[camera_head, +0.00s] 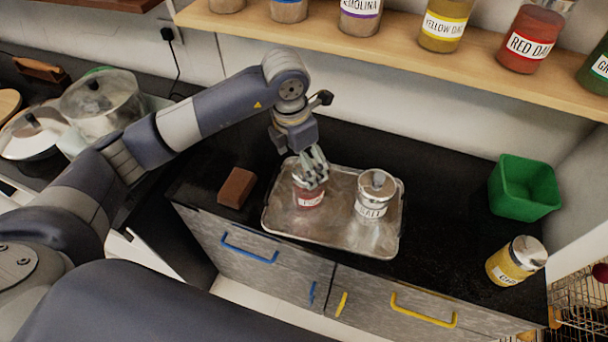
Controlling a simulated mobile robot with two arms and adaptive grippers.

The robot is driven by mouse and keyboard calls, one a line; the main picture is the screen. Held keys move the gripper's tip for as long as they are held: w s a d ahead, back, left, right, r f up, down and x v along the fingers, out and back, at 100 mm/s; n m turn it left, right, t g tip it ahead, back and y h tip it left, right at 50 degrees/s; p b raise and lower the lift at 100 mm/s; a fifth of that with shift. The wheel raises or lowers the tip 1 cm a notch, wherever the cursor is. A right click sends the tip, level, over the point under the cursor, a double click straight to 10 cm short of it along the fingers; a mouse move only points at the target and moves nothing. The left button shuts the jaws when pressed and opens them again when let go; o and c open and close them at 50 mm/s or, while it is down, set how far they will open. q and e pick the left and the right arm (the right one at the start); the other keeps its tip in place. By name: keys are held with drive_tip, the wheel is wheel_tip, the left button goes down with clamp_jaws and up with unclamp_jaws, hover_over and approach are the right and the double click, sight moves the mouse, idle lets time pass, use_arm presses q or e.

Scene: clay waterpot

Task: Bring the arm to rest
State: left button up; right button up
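My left arm reaches in from the left, and its gripper (312,176) points down over the metal tray (290,228). Its fingers are at the top of a small jar with a red label (309,199), which stands on the tray's left side. The fingers hide most of the jar's top, so I cannot tell whether they grip it or are open around it. A steel-lidded jar with a white label (374,195) stands upright to the right on the same tray. My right gripper is not in view.
A brown block (237,187) lies left of the tray. A green bin (524,188) and a yellow jar (514,262) stand on the counter at right. A shelf (400,50) with several labelled jars runs above. Pots (103,100) stand at left.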

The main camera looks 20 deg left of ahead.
use_arm(q)
drive_tip(key=shift+s+r, duration=0.1)
drive_tip(key=shift+r, duration=1)
drive_tip(key=shift+a, duration=0.1)
